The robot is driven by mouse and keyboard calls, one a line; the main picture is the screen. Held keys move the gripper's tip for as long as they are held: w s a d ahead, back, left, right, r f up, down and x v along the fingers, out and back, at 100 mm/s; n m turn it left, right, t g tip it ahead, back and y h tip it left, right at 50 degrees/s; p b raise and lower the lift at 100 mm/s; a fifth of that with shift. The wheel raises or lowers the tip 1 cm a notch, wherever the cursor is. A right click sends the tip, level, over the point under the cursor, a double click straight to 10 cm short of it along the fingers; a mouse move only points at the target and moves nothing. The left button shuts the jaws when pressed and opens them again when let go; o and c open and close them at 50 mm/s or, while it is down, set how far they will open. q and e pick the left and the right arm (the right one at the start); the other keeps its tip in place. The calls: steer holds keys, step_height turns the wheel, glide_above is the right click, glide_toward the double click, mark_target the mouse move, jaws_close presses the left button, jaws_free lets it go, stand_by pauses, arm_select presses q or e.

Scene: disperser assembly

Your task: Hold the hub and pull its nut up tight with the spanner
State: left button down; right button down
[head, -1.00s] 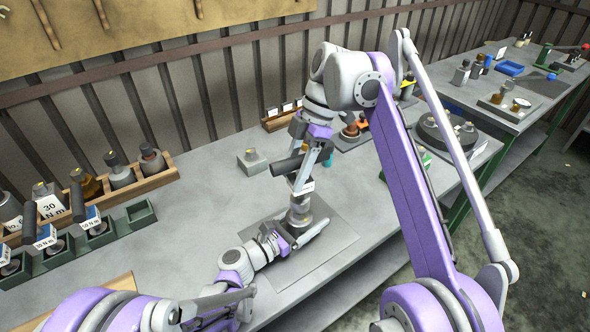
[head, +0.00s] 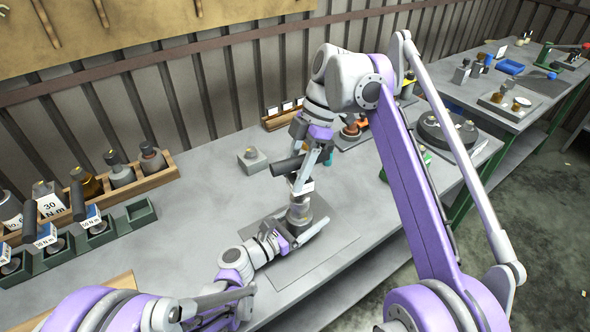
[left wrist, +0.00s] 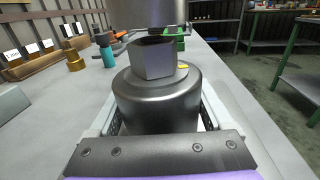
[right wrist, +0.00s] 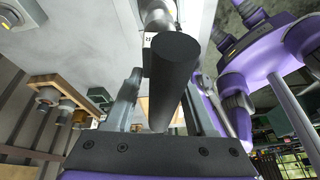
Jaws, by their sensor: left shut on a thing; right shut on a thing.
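The hub (left wrist: 157,103), a dark grey stepped cylinder, stands upright on a grey mat (head: 335,238). My left gripper (head: 297,228) is shut around its lower body, one finger on each side in the left wrist view. A grey hexagonal nut (left wrist: 153,60) sits on top of the hub. The spanner has a black handle (right wrist: 174,80) and a white label (head: 304,187). My right gripper (head: 305,163) is shut on this handle. The spanner's round metal end (left wrist: 145,12) is just over the nut; I cannot tell whether they touch.
A wooden rack (head: 158,181) with bottle-like parts and green trays (head: 140,215) with labelled tools stand at the left. A grey block (head: 252,161) with a brass-coloured top sits behind the mat. A dark round fixture (head: 446,130) is at the right. Bench left of the mat is clear.

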steer(key=shift+f, duration=0.25)
steer(key=shift+f, duration=0.7)
steer(key=shift+f, duration=0.5)
